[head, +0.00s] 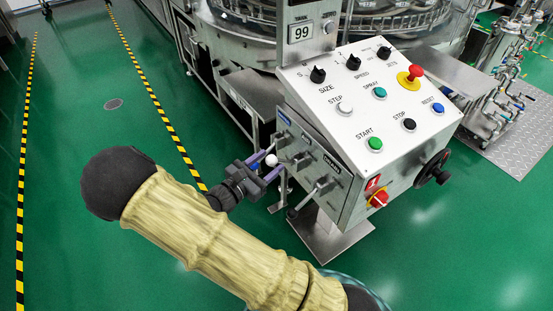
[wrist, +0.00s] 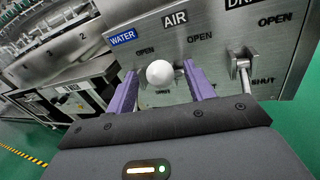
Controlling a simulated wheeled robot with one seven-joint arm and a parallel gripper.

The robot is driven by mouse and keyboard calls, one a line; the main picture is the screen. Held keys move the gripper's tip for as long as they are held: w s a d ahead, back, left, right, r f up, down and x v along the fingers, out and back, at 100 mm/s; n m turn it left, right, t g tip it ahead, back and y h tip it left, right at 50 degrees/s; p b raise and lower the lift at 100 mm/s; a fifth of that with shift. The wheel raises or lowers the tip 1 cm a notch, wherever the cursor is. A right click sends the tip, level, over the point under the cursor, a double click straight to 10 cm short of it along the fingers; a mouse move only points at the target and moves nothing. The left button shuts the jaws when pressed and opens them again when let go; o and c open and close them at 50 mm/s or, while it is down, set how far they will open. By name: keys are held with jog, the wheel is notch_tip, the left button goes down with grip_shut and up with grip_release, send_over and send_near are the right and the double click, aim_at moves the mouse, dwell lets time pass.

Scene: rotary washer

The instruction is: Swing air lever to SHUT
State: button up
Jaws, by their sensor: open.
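The air lever's white ball knob (wrist: 160,73) points out toward the wrist camera, below the AIR label (wrist: 175,18). An OPEN mark (wrist: 195,38) is above it, and a partly hidden SHUT mark (wrist: 162,92) shows just under the ball. The ball hides most of the lever's arm. The knob also shows in the head view (head: 271,160). My gripper (wrist: 158,80) is open, its two purple fingers on either side of the knob. I cannot tell whether they touch it. In the head view my gripper (head: 266,166) is at the console's left face.
The drain lever (wrist: 243,65) is right of my gripper, and the WATER label (wrist: 123,37) is to the upper left. The console (head: 370,100) has several buttons and knobs on top. A red-and-yellow switch (head: 378,199) is on its front. Green floor (head: 80,240) is open at left.

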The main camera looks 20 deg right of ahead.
aim_at(280, 161)
jog(key=x, duration=0.4)
jog(key=shift+b, duration=0.4)
jog(key=shift+a, duration=0.1)
grip_shut()
